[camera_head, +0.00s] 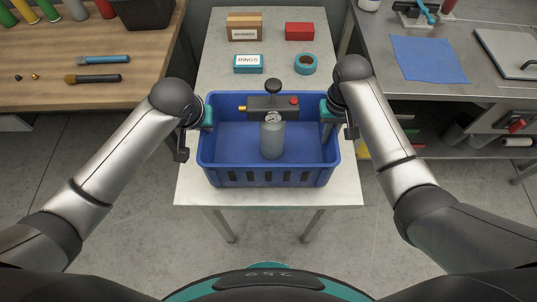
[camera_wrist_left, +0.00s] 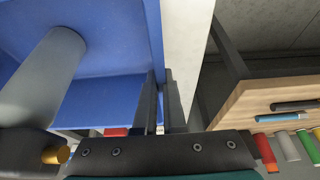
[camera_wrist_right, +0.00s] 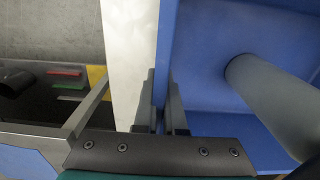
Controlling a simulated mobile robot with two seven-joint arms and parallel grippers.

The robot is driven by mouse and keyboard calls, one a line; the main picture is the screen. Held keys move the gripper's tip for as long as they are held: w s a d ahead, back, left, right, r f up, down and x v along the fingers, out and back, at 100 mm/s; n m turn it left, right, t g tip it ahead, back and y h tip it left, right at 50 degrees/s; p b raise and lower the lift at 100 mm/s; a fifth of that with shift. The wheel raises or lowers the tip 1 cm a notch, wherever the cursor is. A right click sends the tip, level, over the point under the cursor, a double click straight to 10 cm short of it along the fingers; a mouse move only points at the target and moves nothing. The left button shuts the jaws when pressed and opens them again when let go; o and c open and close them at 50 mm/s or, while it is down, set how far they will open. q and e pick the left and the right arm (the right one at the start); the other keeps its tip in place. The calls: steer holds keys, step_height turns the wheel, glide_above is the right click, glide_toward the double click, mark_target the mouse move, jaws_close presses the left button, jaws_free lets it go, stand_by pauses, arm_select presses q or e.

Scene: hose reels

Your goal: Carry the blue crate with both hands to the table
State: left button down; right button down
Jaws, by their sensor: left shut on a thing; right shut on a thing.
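The blue crate (camera_head: 310,177) is over the near part of the white table (camera_head: 190,190) in the head view, looking level; I cannot tell whether its base touches the top. A grey canister with a black head and gauge (camera_head: 273,138) stands inside it. My left gripper (camera_head: 205,118) is at the crate's left wall, and the left wrist view shows its fingers (camera_wrist_left: 163,105) shut on that wall. My right gripper (camera_head: 327,112) is at the right wall, and the right wrist view shows its fingers (camera_wrist_right: 165,105) shut on it. The crate's underside is hidden.
Behind the crate, the table holds a RINGS box (camera_head: 248,64), a teal tape roll (camera_head: 306,64), a cardboard box (camera_head: 244,27) and a red box (camera_head: 299,31). A wooden bench (camera_head: 45,55) stands left, a grey bench (camera_head: 480,85) right.

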arm_select(q)
steer(key=shift+f+b, duration=0.65)
steer(key=shift+f, duration=0.05)
arm_select(e)
steer(key=shift+f, duration=0.7)
arm_select(q)
steer(key=c, duration=1)
jaws_free()
steer(key=shift+r, duration=0.1)
arm_select(e)
steer(key=c, duration=1)
jaws_free()
arm_select(q)
steer(key=shift+r, duration=0.1)
steer(key=v, duration=1.1)
steer(key=shift+s+r, duration=0.25)
steer(key=shift+r, duration=0.05)
arm_select(e)
steer(key=shift+r, duration=0.15)
step_height(320, 180, up, 10)
steer(key=shift+d+r, duration=0.1)
steer(key=shift+r, duration=0.85)
